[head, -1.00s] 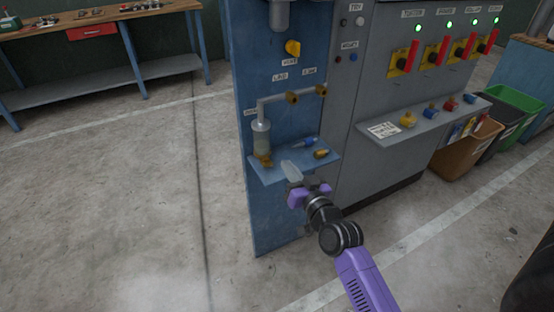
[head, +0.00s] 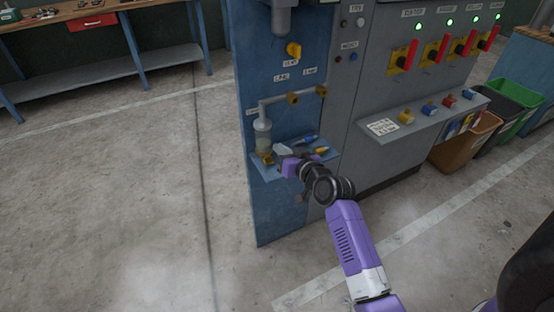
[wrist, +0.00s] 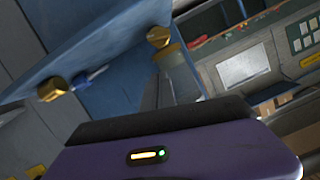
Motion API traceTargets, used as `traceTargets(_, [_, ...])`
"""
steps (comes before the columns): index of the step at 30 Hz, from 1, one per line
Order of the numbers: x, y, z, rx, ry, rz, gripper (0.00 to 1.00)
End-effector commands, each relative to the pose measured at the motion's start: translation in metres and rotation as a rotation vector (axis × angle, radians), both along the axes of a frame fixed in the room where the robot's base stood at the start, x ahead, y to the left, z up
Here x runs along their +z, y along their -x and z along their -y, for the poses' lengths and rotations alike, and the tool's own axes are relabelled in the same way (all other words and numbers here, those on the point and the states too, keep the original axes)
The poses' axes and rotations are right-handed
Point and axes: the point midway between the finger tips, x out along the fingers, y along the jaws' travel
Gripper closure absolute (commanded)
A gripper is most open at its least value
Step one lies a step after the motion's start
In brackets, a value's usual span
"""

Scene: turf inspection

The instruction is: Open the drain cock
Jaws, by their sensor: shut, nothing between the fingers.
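A cylindrical filter bowl (head: 262,135) hangs from a grey pipe on the blue panel. Its small brass drain cock (head: 266,158) is at the bottom, close to the small blue shelf. In the wrist view my gripper (wrist: 168,88) is shut and empty. Whether the fingertips touch the cock or bowl I cannot tell.
The blue shelf (head: 263,174) also holds a blue-and-grey fitting (head: 309,140) and a brass one, which my gripper partly covers. A yellow knob (head: 293,50) and brass pipe ends are above. Red levers (head: 411,54) stand at the right. The floor at the left is clear.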

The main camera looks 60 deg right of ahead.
Motion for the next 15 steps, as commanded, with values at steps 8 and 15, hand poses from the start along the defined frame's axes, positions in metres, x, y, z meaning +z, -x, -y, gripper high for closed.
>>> traceTargets(8, [-0.033, -0.009, -0.005, 0.0, -0.001, 0.0, 1.0])
traceTargets(15, [-0.04, -0.01, -0.007, 0.0, 0.0, 0.0, 1.0])
